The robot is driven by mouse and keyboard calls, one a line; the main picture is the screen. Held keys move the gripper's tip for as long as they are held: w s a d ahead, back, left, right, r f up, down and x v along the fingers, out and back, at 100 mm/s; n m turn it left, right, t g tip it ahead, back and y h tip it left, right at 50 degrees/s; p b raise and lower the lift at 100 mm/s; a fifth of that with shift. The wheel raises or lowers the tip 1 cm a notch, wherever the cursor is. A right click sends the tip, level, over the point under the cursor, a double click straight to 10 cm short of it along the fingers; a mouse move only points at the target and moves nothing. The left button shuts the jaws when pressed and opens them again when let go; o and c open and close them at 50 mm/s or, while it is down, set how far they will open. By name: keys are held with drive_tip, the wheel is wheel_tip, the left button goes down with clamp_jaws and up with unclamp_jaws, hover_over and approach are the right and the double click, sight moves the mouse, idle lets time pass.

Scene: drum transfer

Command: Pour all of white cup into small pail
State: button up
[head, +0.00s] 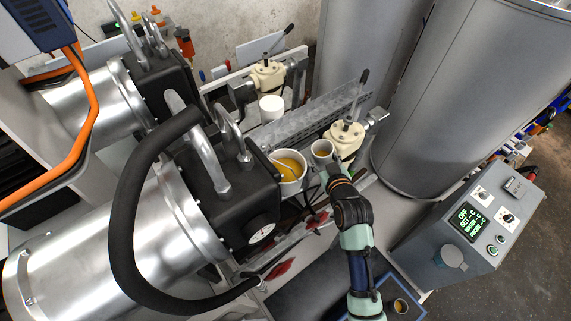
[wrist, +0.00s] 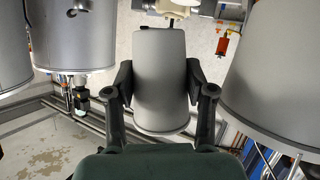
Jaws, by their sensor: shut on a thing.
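The small pail (head: 290,180) is just left of the cup in the head view. It is pale and holds orange-yellow liquid, with a thin rod or handle at its left rim. The cup and pail are close, and I cannot tell whether they touch.
A cream valve with a lever (head: 346,137) stands just right of the cup. A white container (head: 271,107) sits behind the pail. The black pump housing (head: 215,180) is close on the left. Large grey drums (head: 455,100) stand right, above a control box (head: 465,230).

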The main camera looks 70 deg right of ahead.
sight(317, 145)
drive_tip(key=shift+w+a+r+n+h+b, duration=0.25)
drive_tip(key=shift+w+a+n+h+b, duration=0.2)
drive_tip(key=shift+n+b, duration=0.25)
drive_tip(key=r, duration=0.1)
drive_tip(key=r+p, duration=0.1)
drive_tip(key=r+n, duration=0.1)
drive_tip(key=shift+w+a+r+g+h, duration=0.2)
drive_tip(key=shift+w+r+g+h, duration=0.1)
drive_tip(key=shift+w+g+h, duration=0.1)
drive_tip(key=shift+w+a+r+n+h, duration=0.25)
drive_tip(key=shift+r+n, duration=0.1)
drive_tip(key=shift+r, duration=0.3)
drive_tip(key=shift+w+a+r+n+h, duration=0.1)
drive_tip(key=shift+w+a+r+n, duration=0.1)
drive_tip(key=shift+r+n, duration=0.3)
drive_tip(key=shift+r+g, duration=0.2)
drive_tip(key=shift+g, duration=0.1)
drive_tip(key=shift+a+r+n+h, duration=0.1)
drive_tip(key=shift+r+n+h, duration=0.2)
drive_tip(key=shift+n+h, duration=0.15)
drive_tip(key=shift+f+n+h+b, duration=0.25)
drive_tip(key=shift+f+n+b, duration=0.1)
drive_tip(key=shift+n+b, duration=0.3)
drive_tip(key=shift+r+n+h+b, duration=0.3)
drive_tip(key=shift+r+n+b, duration=0.15)
drive_tip(key=shift+n, duration=0.4)
drive_tip(key=shift+f+n+h+b, duration=0.4)
drive_tip(key=shift+n+b, duration=0.3)
drive_tip(key=shift+b, duration=0.35)
